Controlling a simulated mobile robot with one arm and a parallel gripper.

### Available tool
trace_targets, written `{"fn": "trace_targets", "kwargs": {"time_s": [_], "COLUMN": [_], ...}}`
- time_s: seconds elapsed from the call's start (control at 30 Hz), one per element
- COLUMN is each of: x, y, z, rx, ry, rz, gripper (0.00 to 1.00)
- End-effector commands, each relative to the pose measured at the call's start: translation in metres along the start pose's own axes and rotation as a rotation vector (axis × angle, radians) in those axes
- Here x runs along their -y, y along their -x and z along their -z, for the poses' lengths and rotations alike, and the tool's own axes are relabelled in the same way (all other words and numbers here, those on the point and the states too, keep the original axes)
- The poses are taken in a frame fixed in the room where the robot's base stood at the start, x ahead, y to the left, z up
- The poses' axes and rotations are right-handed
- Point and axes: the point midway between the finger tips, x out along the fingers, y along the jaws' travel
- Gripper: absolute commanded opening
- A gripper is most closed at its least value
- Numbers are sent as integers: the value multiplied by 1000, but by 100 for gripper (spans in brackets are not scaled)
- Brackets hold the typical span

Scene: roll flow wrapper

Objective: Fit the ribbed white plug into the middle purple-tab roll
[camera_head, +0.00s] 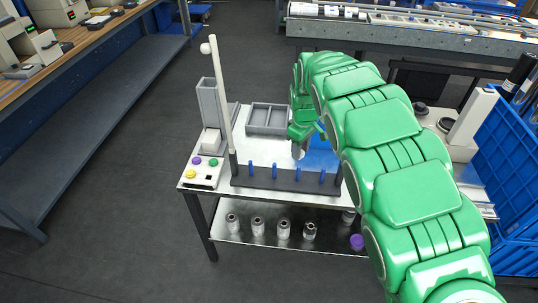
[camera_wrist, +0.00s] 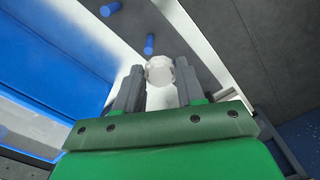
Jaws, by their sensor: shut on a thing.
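My gripper (camera_head: 299,147) is over the metal cart's top, right of the grey divided tray and behind the row of blue pegs. In the wrist view its two grey fingers (camera_wrist: 159,84) are shut on a pale, faceted round piece (camera_wrist: 160,70), which looks like the white plug; its ribs are not clear. In the head view it is a small pale shape, partly hidden by the fingers. No roll with a purple tab can be made out for certain. Several silvery rolls (camera_head: 283,229) stand on the cart's lower shelf, with a purple round piece (camera_head: 357,242) to their right.
A dark rack (camera_head: 285,181) with several blue pegs runs along the cart's front edge. A tall pale pole (camera_head: 222,95) rises at its left end. A white button box (camera_head: 202,173) and a grey divided tray (camera_head: 267,119) are on the cart. Blue crates (camera_head: 510,190) stand right.

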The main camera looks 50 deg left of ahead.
Motion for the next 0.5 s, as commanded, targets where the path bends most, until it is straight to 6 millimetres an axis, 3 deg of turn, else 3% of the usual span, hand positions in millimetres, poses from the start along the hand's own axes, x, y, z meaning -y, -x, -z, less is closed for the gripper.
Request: {"fn": "trace_targets", "kwargs": {"time_s": [0.1,0.5], "x": [-33,-128], "y": [2,13], "z": [-30,-138], "rx": [0,-1], "ry": [-35,-134], "rz": [1,-3], "gripper": [11,11]}}
